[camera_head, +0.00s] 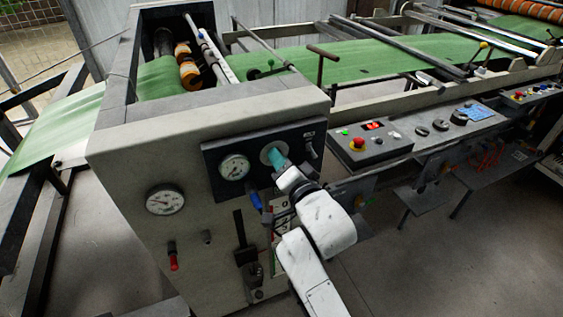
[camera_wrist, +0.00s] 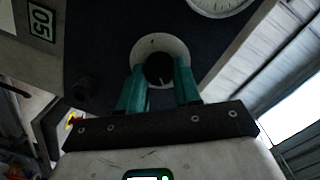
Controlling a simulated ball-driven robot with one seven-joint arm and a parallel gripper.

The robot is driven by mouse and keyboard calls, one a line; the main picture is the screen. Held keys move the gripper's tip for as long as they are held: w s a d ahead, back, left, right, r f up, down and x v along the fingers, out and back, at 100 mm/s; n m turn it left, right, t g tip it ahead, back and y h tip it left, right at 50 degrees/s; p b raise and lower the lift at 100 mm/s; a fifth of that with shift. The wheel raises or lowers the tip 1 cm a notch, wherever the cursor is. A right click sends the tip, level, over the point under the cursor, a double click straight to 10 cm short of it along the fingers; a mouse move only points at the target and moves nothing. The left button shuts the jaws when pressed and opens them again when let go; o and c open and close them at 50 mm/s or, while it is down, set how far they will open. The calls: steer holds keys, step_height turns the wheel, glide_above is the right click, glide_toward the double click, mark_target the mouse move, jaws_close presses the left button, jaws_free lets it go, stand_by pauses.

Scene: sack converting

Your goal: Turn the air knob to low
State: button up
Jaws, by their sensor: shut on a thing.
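The air knob (camera_wrist: 159,69) is a round black knob with a pale pointer mark, set on a light round plate (camera_wrist: 176,43) on a dark panel. My gripper (camera_wrist: 159,80) has teal fingers, one on each side of the knob, shut on it in the wrist view. In the head view my gripper (camera_head: 277,158) reaches the light round plate (camera_head: 266,152) on the dark panel (camera_head: 216,148); the knob itself is hidden there behind the fingers. The scale around the knob is too small to read.
A gauge (camera_head: 234,167) sits just left of the knob, and another gauge (camera_head: 165,200) lower left. A small lever (camera_head: 309,146) is close on the right. A console (camera_head: 370,144) with a red button (camera_head: 357,144) stands further right. Below are a blue handle (camera_head: 254,200) and a red handle (camera_head: 173,262).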

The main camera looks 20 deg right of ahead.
steer(key=shift+a+f+n+t+h+p, duration=0.15)
steer(key=shift+n+t+p, duration=0.2)
steer(key=shift+n, duration=5.5)
steer(key=shift+f+n+t+h+p, duration=0.15)
steer(key=shift+n+p, duration=0.3)
steer(key=shift+n, duration=5.35)
steer(key=shift+a+f+n+t+h+p, duration=0.15)
steer(key=shift+n+p, duration=0.25)
steer(key=shift+n, duration=5.45)
steer(key=shift+d, duration=0.1)
steer(key=o, duration=1.1)
steer(key=shift+r, duration=0.1)
steer(key=shift+c, duration=0.2)
